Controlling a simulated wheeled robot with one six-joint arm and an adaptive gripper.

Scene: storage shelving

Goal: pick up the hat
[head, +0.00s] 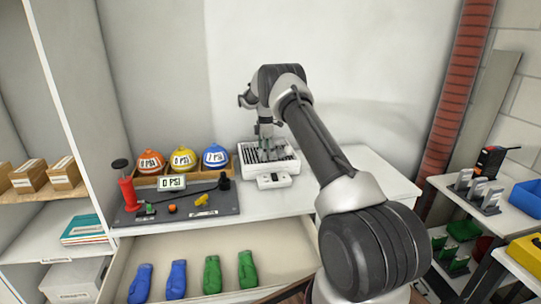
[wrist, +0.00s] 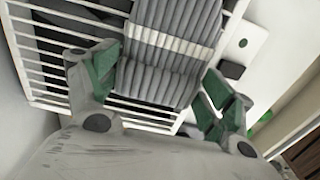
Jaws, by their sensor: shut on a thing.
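A grey ribbed knit hat (wrist: 165,82) with a pale band fills the upper middle of the wrist view. It lies over the bars of a white rack (wrist: 48,60). My gripper (wrist: 158,92) has a green-padded finger on each side of the hat and is shut on it. In the head view my gripper (head: 268,148) points down into the white rack (head: 290,167) on the counter. The hat is small and partly hidden by the fingers there, and I cannot tell whether it is clear of the bars.
Left of the rack, orange, yellow and blue domes (head: 183,159) sit in a wooden box. A dark board (head: 175,205) with a red pump (head: 128,188) stands before them. An open drawer (head: 285,255) below holds blue and green gloves. The counter right of the rack (head: 345,165) is partly clear.

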